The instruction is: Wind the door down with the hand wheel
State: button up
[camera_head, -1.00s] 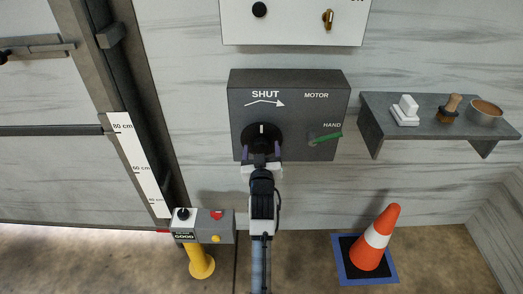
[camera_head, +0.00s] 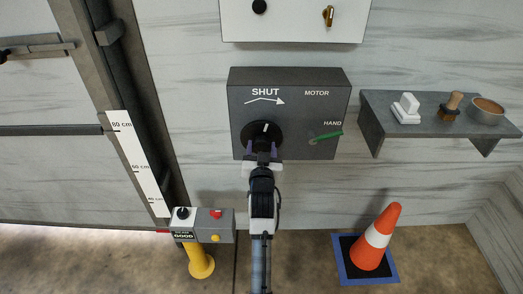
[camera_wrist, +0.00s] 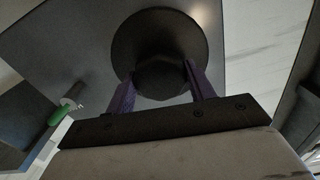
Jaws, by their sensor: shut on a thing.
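The mark leans a little right of upright. My gripper (camera_head: 263,149) is shut on the wheel's central knob from below. In the wrist view, its two purple fingers flank the dark knob (camera_wrist: 163,80) in front of the disc (camera_wrist: 165,35). The door (camera_head: 55,170) stands at the left, beside a white height scale (camera_head: 138,165). The knob is partly hidden by my gripper in the head view.
A green lever (camera_head: 328,136) points toward HAND on the box (camera_head: 305,115). A shelf (camera_head: 440,122) at the right holds a white block, a brush and a bowl. An orange cone (camera_head: 375,240) and a yellow post with a control box (camera_head: 216,225) stand below.

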jog(key=m+b, duration=0.1)
jog(key=m, duration=0.2)
jog(key=shift+f+m, duration=0.1)
jog(key=shift+m, duration=0.3)
jog(key=shift+m+b, duration=0.35)
jog(key=shift+m, duration=1.55)
jog(key=o, duration=1)
jog(key=shift+s, duration=0.15)
jog(key=s+b, duration=0.2)
jog(key=s, duration=1.1)
jog(key=shift+s+b, duration=0.3)
jog(key=shift+b, duration=0.1)
